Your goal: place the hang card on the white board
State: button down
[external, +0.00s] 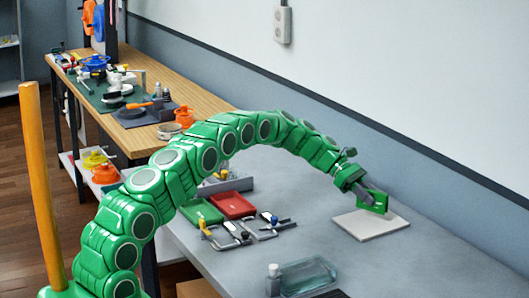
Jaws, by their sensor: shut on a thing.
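My gripper (368,196), at the end of my green arm, is shut on the hang card (380,204). The card looks like a small green piece, tilted in the dark jaws, and part of it is hidden by them. The white board (370,227) is a flat pale plate lying on the grey table. My gripper and the card are over the board's back half. I cannot tell whether the card's lower edge touches the board.
A red tray (233,205) and a green tray (202,212) lie left of the board, with clamps (245,236) in front. A clear glass dish (307,276) and a small bottle (273,279) stand at the front. The wall runs close behind; table right of the board is clear.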

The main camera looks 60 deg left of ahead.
jog(key=shift+w+a+f, duration=0.1)
jog(key=shift+w+f, duration=0.15)
jog(key=shift+f, duration=1.6)
jog(key=shift+f, duration=0.15)
jog(key=c, duration=1)
grip_release()
jog(key=shift+a+r, duration=0.1)
jog(key=shift+r, duration=0.2)
jog(key=v, duration=1.1)
jog(key=shift+s+a+r, duration=0.1)
jog(key=shift+s+a, duration=0.05)
jog(key=shift+a, duration=0.2)
jog(key=shift+d, duration=0.1)
